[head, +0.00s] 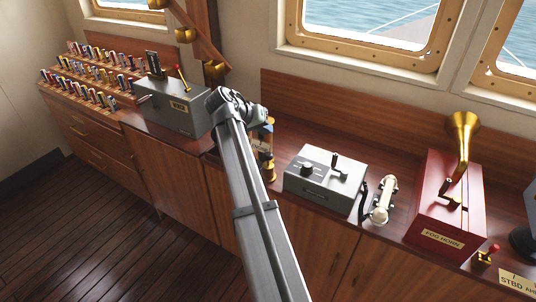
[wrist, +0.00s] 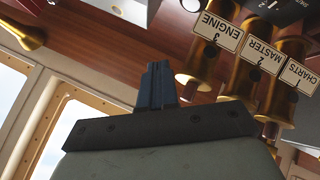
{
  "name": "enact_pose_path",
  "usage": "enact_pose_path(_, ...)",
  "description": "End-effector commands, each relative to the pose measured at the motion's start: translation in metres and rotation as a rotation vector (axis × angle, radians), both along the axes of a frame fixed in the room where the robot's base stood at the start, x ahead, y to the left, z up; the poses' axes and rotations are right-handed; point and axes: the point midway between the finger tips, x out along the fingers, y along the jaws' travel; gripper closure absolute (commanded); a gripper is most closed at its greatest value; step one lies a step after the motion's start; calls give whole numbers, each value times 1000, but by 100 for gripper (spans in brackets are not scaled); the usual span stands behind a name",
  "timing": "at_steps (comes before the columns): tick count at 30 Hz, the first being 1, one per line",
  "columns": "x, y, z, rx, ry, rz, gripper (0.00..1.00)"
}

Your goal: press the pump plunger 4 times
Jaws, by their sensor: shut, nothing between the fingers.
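No part is plainly marked as the pump plunger. A red box labelled FOG HORN (head: 436,222) stands at the right of the counter in the head view. On its top is a dark-knobbed handle (head: 452,201), which may be the plunger; I cannot tell for sure. A brass horn (head: 462,132) rises from the box. My gripper (wrist: 157,82) shows in the wrist view with its dark fingers together and nothing between them. In the head view my arm ends over the counter well left of the red box; the fingers cannot be made out there.
Between my arm and the red box stand a grey lever box (head: 325,180) and a cream handset (head: 382,200). A grey box (head: 178,107) with a red-tipped lever is to the left. Brass tubes labelled ENGINE (wrist: 208,62), MASTER and CHARTS are beyond my fingers in the wrist view.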

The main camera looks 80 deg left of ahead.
Motion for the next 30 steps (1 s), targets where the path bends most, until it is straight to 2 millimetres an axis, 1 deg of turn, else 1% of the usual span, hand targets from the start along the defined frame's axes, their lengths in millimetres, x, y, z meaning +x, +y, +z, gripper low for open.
enact_pose_path(3, 0, -1, -16, -1, -1, 1, 100)
enact_pose_path(9, 0, -1, -39, -1, 0, 1, 100)
enact_pose_path(15, 0, 0, -56, 0, -1, 1, 100)
enact_pose_path(21, 0, 0, -64, 0, -1, 1, 100)
enact_pose_path(30, 0, 0, -66, 1, 0, 1, 100)
